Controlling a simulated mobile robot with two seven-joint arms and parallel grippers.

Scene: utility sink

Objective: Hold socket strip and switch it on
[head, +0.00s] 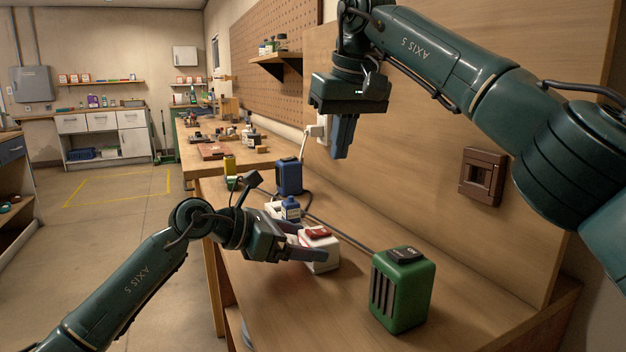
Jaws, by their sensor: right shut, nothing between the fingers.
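A white block-shaped unit with a red switch on top (319,241) stands on the bench; it appears to be the socket strip, but no sockets can be made out. My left gripper (306,244) reaches it from the left, with its fingers apart. The near finger crosses the front of the unit and the far finger lies at its back edge. Whether they press on it cannot be made out. My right gripper (341,152) is shut and empty, pointing down, above and behind the unit. The switch's position is not readable.
A green box with a black top switch (403,290) stands at front right, with a cable behind it. A brown wall switch (483,177) is on the right panel.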

